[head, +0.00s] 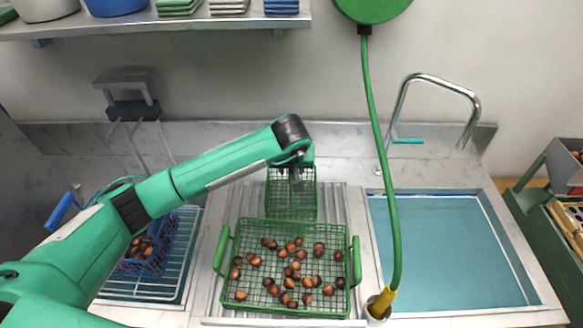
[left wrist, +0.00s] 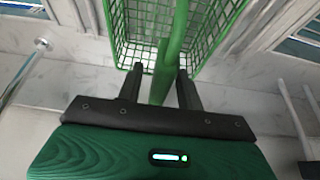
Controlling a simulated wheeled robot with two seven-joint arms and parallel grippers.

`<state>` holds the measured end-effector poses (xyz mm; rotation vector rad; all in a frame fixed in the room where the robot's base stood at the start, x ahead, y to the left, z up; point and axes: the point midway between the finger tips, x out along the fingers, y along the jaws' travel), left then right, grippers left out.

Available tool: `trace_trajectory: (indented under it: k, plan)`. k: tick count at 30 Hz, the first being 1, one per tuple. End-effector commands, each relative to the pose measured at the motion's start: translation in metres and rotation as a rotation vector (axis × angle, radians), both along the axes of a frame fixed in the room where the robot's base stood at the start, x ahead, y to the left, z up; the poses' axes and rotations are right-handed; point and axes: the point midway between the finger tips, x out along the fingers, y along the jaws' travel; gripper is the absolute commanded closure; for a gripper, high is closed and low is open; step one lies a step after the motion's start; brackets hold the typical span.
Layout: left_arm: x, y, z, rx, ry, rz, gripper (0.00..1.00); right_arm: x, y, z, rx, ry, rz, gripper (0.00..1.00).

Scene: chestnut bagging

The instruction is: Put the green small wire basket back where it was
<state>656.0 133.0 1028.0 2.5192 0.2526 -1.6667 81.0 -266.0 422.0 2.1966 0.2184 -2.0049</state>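The green small wire basket (head: 292,205) stands behind the larger green basket on the ribbed drainboard and looks empty. My left gripper (head: 296,182) is over its back part. In the left wrist view the small basket (left wrist: 205,35) is just beyond the fingers. Its green handle (left wrist: 166,75) passes between the two fingers of my left gripper (left wrist: 160,72). The fingers stand apart, with a gap on the left of the handle and the right finger close to it. My right gripper is not in view.
A large green wire basket (head: 238,298) with several chestnuts sits in front. A blue basket (head: 188,222) with chestnuts is on a white rack (head: 180,280) at left. A green hose (head: 385,160) hangs right of the baskets, beside the sink (head: 450,250). A shelf (head: 150,26) is above.

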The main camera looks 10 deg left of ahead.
Motion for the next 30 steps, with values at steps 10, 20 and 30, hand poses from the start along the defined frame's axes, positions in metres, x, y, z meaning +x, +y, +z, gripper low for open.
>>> trace_trajectory:
  k: [10, 20, 30]
  plan:
    - [-0.008, -0.002, 0.025, -0.001, -0.006, -0.002, 0.63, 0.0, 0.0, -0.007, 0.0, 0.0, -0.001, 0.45]
    - [-0.036, -0.007, 0.089, 0.002, -0.006, -0.001, 0.63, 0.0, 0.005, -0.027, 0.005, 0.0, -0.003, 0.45]
    - [-0.046, -0.009, 0.113, 0.001, -0.001, 0.0, 0.63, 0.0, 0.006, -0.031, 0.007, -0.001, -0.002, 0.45]
